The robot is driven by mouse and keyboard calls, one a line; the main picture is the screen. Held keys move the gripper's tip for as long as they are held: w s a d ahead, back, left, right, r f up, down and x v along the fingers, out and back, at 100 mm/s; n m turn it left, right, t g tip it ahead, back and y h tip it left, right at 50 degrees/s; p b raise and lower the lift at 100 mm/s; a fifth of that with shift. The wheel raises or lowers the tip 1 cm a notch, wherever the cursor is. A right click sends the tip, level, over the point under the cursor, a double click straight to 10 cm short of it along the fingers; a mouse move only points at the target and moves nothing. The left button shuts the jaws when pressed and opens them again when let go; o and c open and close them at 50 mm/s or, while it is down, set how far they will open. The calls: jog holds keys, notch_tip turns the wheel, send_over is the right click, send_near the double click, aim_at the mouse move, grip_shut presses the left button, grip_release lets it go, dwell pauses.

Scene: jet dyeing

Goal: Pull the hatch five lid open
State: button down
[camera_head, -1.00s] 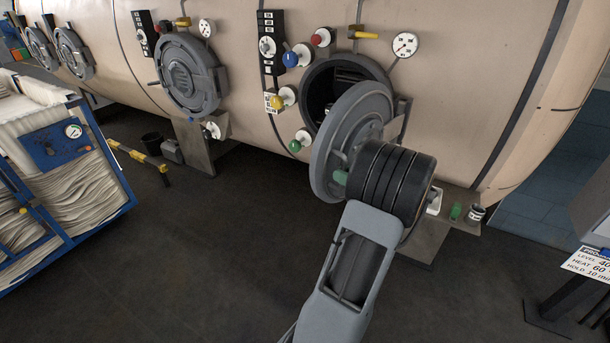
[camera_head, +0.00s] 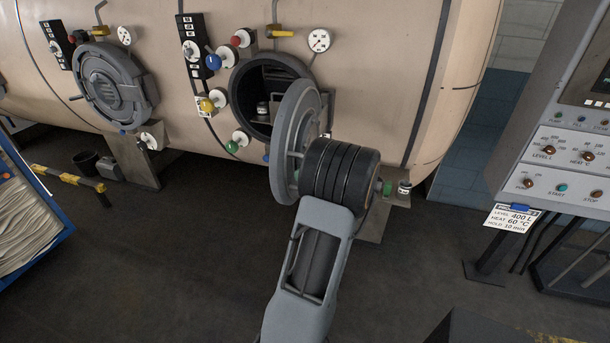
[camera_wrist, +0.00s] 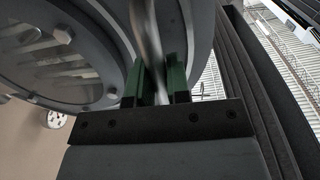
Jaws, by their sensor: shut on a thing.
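The hatch five lid (camera_head: 296,140) is a round grey door on the large beige vessel. It stands swung out from its round opening (camera_head: 262,92), and the dark inside shows. In the wrist view the lid (camera_wrist: 60,50) fills the upper left. My gripper (camera_wrist: 160,85) has green fingers shut on the lid's metal handle bar (camera_wrist: 147,35). In the head view my black wrist and grey arm hide the gripper and the handle.
A shut hatch (camera_head: 115,85) is to the left. Valve knobs and a gauge (camera_head: 319,40) surround the opening. A small shelf (camera_head: 372,228) with jars sits below. A control panel (camera_head: 560,150) stands at the right. A yellow-black barrier (camera_head: 68,179) is at the left.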

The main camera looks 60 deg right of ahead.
jog(key=c, duration=1.1)
grip_release()
jog(key=shift+s+d, duration=0.1)
jog(key=shift+s, duration=0.2)
jog(key=s+d+b, duration=0.1)
jog(key=s+b, duration=0.2)
jog(key=s, duration=1)
jog(key=shift+d, duration=0.2)
